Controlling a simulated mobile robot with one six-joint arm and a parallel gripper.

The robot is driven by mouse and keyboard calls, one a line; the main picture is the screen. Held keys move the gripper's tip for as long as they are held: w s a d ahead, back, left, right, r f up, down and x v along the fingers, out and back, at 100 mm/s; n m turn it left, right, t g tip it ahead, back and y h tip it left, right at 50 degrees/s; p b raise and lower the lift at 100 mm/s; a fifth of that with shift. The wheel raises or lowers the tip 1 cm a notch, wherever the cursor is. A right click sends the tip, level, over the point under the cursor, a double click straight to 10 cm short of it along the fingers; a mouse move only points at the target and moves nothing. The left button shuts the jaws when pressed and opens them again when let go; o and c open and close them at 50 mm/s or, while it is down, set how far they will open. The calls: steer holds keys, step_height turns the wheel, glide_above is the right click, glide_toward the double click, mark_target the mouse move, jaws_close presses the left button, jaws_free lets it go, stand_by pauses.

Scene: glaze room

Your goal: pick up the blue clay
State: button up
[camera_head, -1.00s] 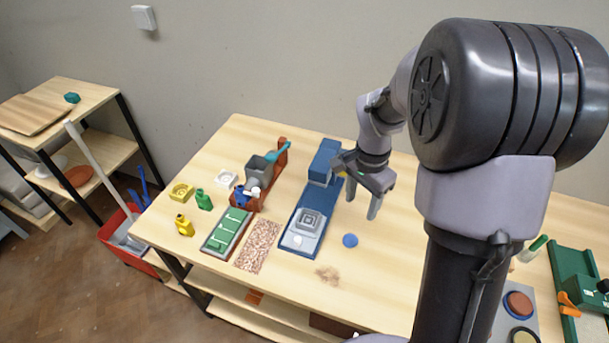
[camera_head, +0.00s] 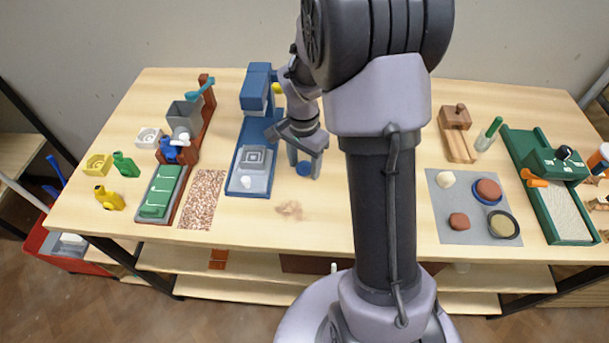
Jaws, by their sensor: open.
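The blue clay (camera_head: 304,168) is a small, flat, round blue piece on the wooden table, just right of the blue press. My gripper (camera_head: 304,172) points down over it, with its two fingers apart and a finger to either side of the clay in this view. The gripper is open and holds nothing. From this angle I cannot tell how high the fingertips are above the table or whether they touch the clay.
The blue press (camera_head: 239,188) with a grey plate stands close on the left. A brown stain (camera_head: 289,209) lies in front on bare table. A grey mat (camera_head: 452,226) with several clay pieces and a green tray (camera_head: 539,213) lie to the right. Bottles stand at the far left.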

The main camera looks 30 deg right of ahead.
steer(key=c, duration=0.5)
steer(key=shift+c, duration=0.2)
steer(key=shift+r, duration=0.1)
step_height(320, 180, up, 3)
steer(key=shift+r+p, duration=0.15)
steer(key=shift+p, duration=1.05)
steer(key=shift+s+d+r, duration=0.3)
steer(key=shift+s+d, duration=0.05)
steer(key=shift+s, duration=0.35)
steer(key=s+d+p, duration=0.1)
steer(key=s+d, duration=0.1)
steer(key=s, duration=0.2)
steer(key=s+d+p, duration=0.1)
steer(key=s+d, duration=0.1)
steer(key=s, duration=0.2)
steer(key=s+d+r, duration=0.1)
steer(key=s+d, duration=0.1)
steer(key=s, duration=0.3)
steer(key=shift+d+p, duration=0.15)
steer(key=shift+p, duration=0.25)
steer(key=shift+c, duration=0.3)
